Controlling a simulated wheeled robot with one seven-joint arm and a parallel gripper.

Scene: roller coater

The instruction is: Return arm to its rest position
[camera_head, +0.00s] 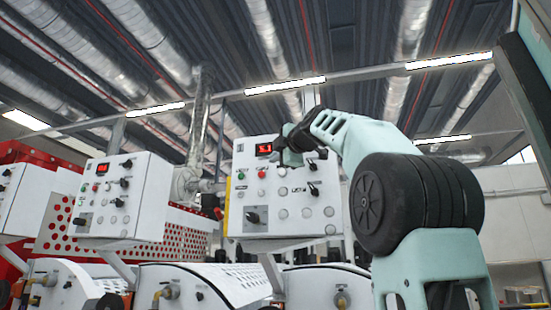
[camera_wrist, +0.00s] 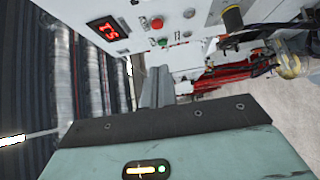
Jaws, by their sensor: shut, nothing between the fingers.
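My arm rises at the right of the head view and reaches left toward a white control panel (camera_head: 282,188). My gripper (camera_head: 300,143) is in front of the panel's upper part, beside its red digital display (camera_head: 264,149). Whether it touches the panel cannot be told. In the wrist view my gripper (camera_wrist: 157,80) is shut and empty, its fingers together. The panel's face (camera_wrist: 170,30) fills the top of that view, with a red display (camera_wrist: 107,29), a red button (camera_wrist: 157,23), a green button (camera_wrist: 163,42) and a black knob (camera_wrist: 232,18).
A second white control panel (camera_head: 122,196) stands to the left, with a red perforated guard (camera_head: 60,232) behind it. White machine housings (camera_head: 205,287) run along the bottom. Ducts and lit lamps (camera_head: 285,87) hang overhead. Open space shows above the panels.

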